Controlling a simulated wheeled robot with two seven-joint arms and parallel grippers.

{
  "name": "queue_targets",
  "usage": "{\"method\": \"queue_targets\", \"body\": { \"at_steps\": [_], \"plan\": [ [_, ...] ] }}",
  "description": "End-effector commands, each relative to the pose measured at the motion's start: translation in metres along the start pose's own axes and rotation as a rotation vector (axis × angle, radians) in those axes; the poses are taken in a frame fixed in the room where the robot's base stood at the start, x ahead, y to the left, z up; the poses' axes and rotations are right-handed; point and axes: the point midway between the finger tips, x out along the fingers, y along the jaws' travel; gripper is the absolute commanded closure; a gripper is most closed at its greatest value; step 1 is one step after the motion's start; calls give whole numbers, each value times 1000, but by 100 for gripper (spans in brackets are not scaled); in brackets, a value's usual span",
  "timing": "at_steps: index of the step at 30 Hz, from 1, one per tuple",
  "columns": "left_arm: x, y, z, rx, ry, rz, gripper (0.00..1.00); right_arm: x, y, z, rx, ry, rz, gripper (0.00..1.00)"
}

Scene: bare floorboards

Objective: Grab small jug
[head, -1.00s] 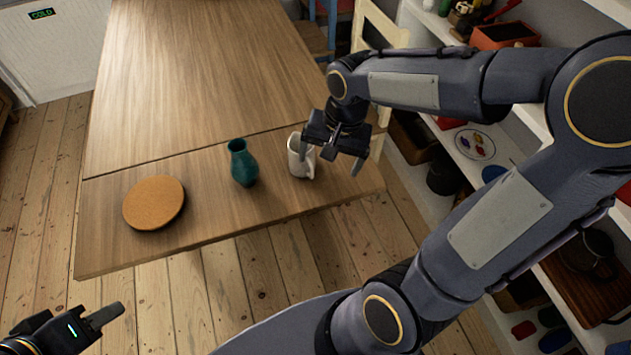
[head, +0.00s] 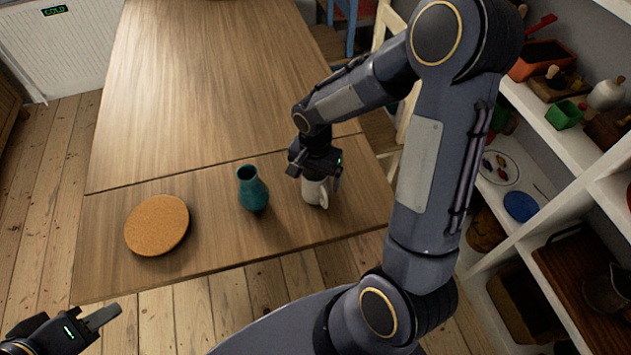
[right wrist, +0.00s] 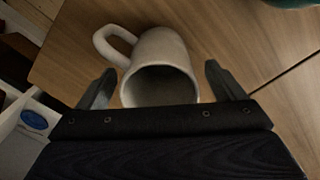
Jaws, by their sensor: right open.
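The small jug is a white, handled vessel (head: 315,192) standing on the table near its right front corner. My right gripper (head: 316,178) is directly above it in the head view and hides its top. In the right wrist view the jug (right wrist: 160,60) lies between the two open fingers (right wrist: 165,88), its mouth toward the camera and its handle at upper left. I see gaps between the jug and both fingers. My left gripper (head: 95,325) is at the lower left, away from the table; its finger opening cannot be made out.
A teal vase (head: 252,188) stands left of the jug. A round cork mat (head: 157,225) lies further left on the wooden table (head: 215,260). A shelf (head: 545,120) with several items is at the right, and a chair (head: 385,40) stands behind the table's right side.

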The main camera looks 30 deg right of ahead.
Motion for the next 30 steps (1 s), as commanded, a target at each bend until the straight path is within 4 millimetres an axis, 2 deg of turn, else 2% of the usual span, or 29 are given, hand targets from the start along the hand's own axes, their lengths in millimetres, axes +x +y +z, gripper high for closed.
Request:
{"method": "queue_targets", "body": {
  "at_steps": [5,6,18,26,30],
  "plan": [
    [0,0,0,0,0,0,64,0,0,0,0,0,0,11],
    [0,0,0,0,0,0,64,0,0,0,0,0,0,13],
    [0,0,0,0,0,0,64,0,0,0,0,0,0,66],
    [0,0,0,0,0,0,64,-1,0,0,0,1,-1,66],
    [-1,0,0,0,0,0,64,-9,0,0,0,2,-1,66]
  ]
}}
